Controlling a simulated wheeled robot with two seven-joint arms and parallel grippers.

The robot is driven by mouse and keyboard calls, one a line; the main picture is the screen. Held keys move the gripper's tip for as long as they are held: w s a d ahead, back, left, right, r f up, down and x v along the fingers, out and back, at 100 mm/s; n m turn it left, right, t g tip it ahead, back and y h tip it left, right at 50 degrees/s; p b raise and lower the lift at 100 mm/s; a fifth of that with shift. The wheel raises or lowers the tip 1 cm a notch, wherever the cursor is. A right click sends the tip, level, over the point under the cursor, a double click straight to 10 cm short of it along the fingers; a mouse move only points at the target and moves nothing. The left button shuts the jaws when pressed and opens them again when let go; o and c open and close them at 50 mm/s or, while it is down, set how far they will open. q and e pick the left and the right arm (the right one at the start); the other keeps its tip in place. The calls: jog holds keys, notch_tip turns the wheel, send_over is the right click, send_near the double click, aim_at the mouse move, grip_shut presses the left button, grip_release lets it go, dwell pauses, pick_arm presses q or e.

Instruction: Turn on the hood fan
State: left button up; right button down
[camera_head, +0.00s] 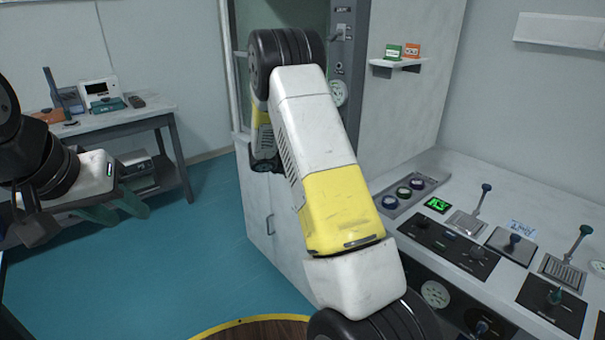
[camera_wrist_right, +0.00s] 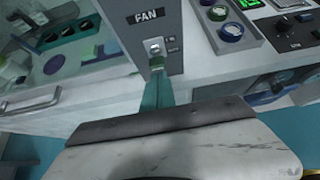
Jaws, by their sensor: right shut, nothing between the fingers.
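In the right wrist view, the fan switch (camera_wrist_right: 154,46) sits on a grey panel under a black FAN label (camera_wrist_right: 149,15). It has a metallic base; its on or off position cannot be read. My right gripper (camera_wrist_right: 157,72) is shut and empty, its teal fingertips right at the switch's lower end. Whether they touch it I cannot tell. In the head view, my right arm hides this gripper and the fan switch. My left gripper (camera_head: 118,209) is open and empty at the left, in front of the side table, with its teal fingers apart.
The fume hood (camera_head: 262,200) stands behind my right arm. A side table (camera_head: 150,110) holds instruments. In the wrist view, a hood handle (camera_wrist_right: 35,103) is at left.

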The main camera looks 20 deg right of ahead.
jog(key=shift+r, duration=0.1)
jog(key=shift+r, duration=0.7)
notch_tip(320, 180, down, 4)
jog(key=a+r, duration=0.1)
jog(key=a, duration=0.1)
jog(key=d+r+v, duration=0.1)
jog(key=v, duration=0.8)
jog(key=shift+s+r, duration=0.2)
jog(key=shift+r, duration=0.3)
